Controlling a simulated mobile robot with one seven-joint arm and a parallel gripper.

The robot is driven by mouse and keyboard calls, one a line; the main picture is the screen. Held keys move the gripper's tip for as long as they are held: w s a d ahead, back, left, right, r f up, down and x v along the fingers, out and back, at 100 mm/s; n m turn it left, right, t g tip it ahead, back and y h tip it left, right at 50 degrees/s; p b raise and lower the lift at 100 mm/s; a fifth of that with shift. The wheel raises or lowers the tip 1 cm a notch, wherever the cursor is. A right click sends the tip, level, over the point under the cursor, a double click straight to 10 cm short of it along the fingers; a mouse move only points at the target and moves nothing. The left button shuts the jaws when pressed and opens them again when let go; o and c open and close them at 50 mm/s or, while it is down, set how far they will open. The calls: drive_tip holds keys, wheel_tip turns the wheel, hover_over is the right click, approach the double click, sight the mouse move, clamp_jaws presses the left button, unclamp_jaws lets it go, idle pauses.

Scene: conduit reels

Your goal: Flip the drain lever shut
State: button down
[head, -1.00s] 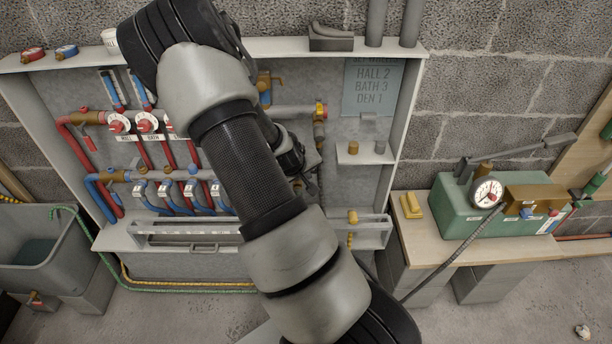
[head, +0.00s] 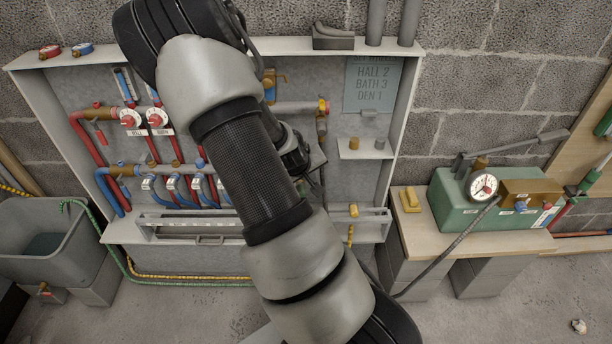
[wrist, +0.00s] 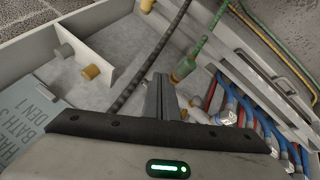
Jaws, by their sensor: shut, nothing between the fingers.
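My gripper (wrist: 161,80) is shut and empty in the wrist view, its fingers reaching in over the open wall cabinet (wrist: 115,40). Close to the fingertips, on their right, is a brass fitting (wrist: 184,70) with a green hose end (wrist: 193,52) on it. I cannot make out a drain lever there with certainty, nor whether the fingers touch anything. In the head view my arm covers the middle of the cabinet (head: 225,238) and hides most of the gripper and the right end of the manifold.
Red and blue pipes with valves (head: 157,117) fill the cabinet's left side. A small shelf (head: 365,153) with two stubs is on its right. A dark hose (wrist: 150,55) crosses near the fingers. A grey tub (head: 75,213) stands left; a green pump box (head: 450,205) sits on a bench right.

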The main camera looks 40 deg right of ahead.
drive_tip(key=s+r+p, duration=0.1)
drive_tip(key=s+r, duration=0.2)
drive_tip(key=r, duration=0.2)
drive_tip(key=shift+s+a+r, duration=0.15)
drive_tip(key=shift+s, duration=0.25)
